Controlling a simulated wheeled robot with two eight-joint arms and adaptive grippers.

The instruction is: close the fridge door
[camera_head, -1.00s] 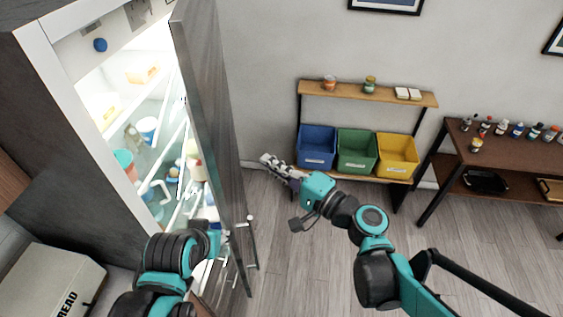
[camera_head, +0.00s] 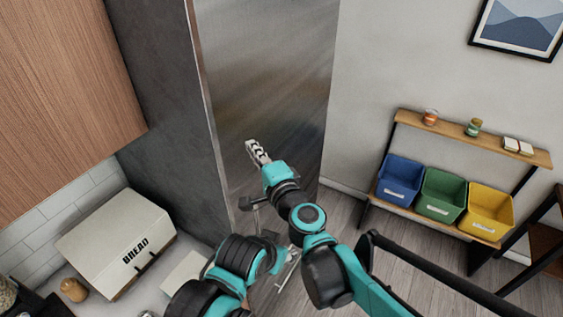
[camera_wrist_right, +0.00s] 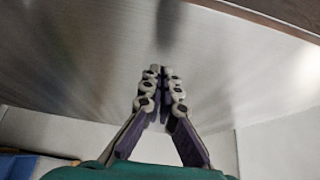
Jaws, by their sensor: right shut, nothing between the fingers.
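The fridge door (camera_head: 265,75) is a tall brushed-metal panel in the head view. Its front faces me and covers the fridge opening, beside the dark grey fridge side (camera_head: 165,90). No lit interior shows; I cannot tell whether a thin gap is left. My right gripper (camera_head: 257,151) is shut and empty, in front of the door. In the right wrist view its fingertips (camera_wrist_right: 161,72) point at the metal surface (camera_wrist_right: 90,50); contact is unclear.
A bread box (camera_head: 118,240) stands on the counter at left, below a wooden cabinet (camera_head: 60,90). At right, a wooden shelf (camera_head: 420,128) holds blue, green and yellow bins.

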